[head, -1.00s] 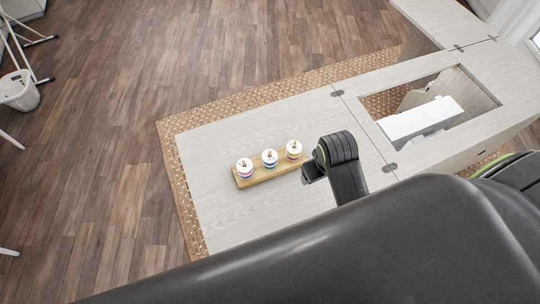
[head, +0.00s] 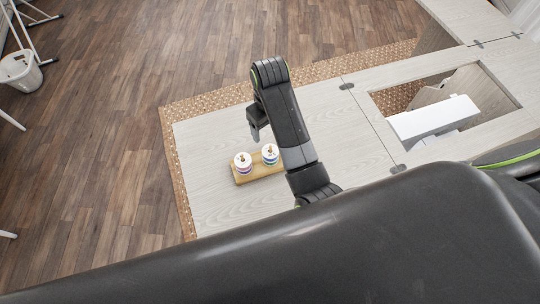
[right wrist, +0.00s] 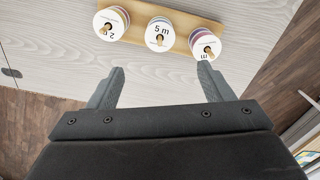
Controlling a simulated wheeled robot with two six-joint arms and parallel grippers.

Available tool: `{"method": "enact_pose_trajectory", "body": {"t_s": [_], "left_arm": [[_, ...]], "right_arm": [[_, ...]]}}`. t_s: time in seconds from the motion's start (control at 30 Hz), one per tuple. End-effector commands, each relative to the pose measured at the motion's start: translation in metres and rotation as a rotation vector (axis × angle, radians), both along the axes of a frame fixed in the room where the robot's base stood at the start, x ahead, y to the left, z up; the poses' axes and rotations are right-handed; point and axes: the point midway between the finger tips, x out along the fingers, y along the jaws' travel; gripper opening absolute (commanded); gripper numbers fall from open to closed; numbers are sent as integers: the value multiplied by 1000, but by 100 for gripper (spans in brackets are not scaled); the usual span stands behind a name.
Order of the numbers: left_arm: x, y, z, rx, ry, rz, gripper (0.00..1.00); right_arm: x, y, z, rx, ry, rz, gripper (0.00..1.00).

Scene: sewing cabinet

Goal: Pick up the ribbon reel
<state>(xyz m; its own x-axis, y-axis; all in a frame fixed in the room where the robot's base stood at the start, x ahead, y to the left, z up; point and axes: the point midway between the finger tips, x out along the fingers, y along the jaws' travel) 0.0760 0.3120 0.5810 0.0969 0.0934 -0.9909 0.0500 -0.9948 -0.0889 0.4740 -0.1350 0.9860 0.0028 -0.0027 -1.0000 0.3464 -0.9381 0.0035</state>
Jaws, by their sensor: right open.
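Ribbon reels with white tops stand on pegs of a wooden rack. In the head view two show, the left reel (head: 243,164) and the middle reel (head: 270,154); my right arm hides the third. The right wrist view shows all three: one marked 2 m (right wrist: 107,26), the middle one marked 5 m (right wrist: 157,36), and another (right wrist: 205,45) partly behind a fingertip. My right gripper (head: 257,132) is above the table, just beyond the rack in the head view. In the right wrist view its open, empty jaws (right wrist: 160,72) point toward the middle reel, apart from it. My left gripper is not in view.
The wooden rack (head: 257,175) stands on the pale tabletop (head: 205,138), which is clear to its left. At the right is a cutout with a white machine (head: 433,117) in it. A patterned rug (head: 176,180) lies under the cabinet.

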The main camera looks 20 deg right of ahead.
Motion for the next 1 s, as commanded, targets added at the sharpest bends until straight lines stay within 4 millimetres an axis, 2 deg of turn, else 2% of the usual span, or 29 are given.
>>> {"method": "enact_pose_trajectory", "body": {"t_s": [0.03, 0.07, 0.1, 0.33, 0.47, 0.67, 0.87, 1.0], "left_arm": [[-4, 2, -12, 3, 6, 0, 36], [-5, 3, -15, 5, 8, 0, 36], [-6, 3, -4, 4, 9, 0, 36], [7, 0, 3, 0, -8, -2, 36], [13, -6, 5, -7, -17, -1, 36], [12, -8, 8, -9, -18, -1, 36], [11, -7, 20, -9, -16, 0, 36], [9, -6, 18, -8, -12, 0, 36]], "right_arm": [[0, 0, -13, -1, 0, 0, 74], [0, 0, -17, -1, 0, -1, 74], [-1, -1, -19, -2, 7, -1, 74], [-1, -1, -63, -1, 4, -1, 74], [-1, -1, -77, -1, 2, -1, 74], [-2, 0, -87, -1, 3, -1, 74], [-9, 1, -111, -1, 5, -1, 74], [-8, 1, -127, -2, 2, -1, 74]]}}
